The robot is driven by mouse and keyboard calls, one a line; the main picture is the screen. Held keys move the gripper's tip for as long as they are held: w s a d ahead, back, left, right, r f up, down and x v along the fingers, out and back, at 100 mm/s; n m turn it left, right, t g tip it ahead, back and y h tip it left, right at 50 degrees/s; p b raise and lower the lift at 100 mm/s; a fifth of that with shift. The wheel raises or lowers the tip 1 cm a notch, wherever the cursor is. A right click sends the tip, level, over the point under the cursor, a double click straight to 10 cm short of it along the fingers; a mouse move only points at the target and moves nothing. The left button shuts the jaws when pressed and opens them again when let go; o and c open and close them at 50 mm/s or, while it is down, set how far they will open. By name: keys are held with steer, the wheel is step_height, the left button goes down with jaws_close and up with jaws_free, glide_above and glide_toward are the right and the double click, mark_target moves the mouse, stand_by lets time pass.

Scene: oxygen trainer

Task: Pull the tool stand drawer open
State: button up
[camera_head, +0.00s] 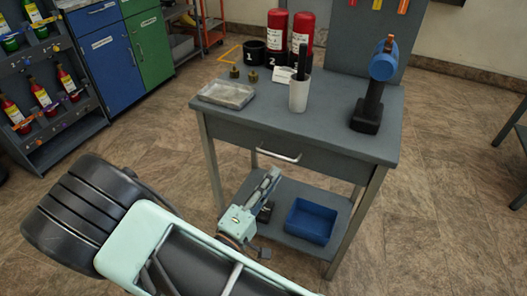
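The tool stand (340,135) is a grey table with a drawer (325,165) under its top. The drawer front looks flush with the stand, so the drawer appears shut. A silver bar handle (278,156) sits on the drawer's left part. My gripper (271,177), grey at the end of a mint-green arm, points up and to the right just below the handle in the picture. A small gap shows between them, and the gripper does not appear to hold the handle. Its fingers are too small and overlapped to show whether they are open.
On the top stand a metal tray (227,94), a white cup (299,95), red cylinders (303,33) and a blue-black drill (375,85). A blue bin (311,221) sits on the lower shelf. A bottle rack (50,100) and cabinets stand at left.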

mark_target(277, 156)
steer(key=w, duration=0.3)
steer(key=w+n+y+b, duration=0.1)
steer(key=w, duration=0.2)
steer(key=w+n+t+y, duration=0.1)
steer(key=w, duration=0.2)
steer(key=shift+w+d+f, duration=0.1)
steer(key=shift+d+f, duration=0.2)
steer(key=shift+d, duration=0.1)
jaws_close()
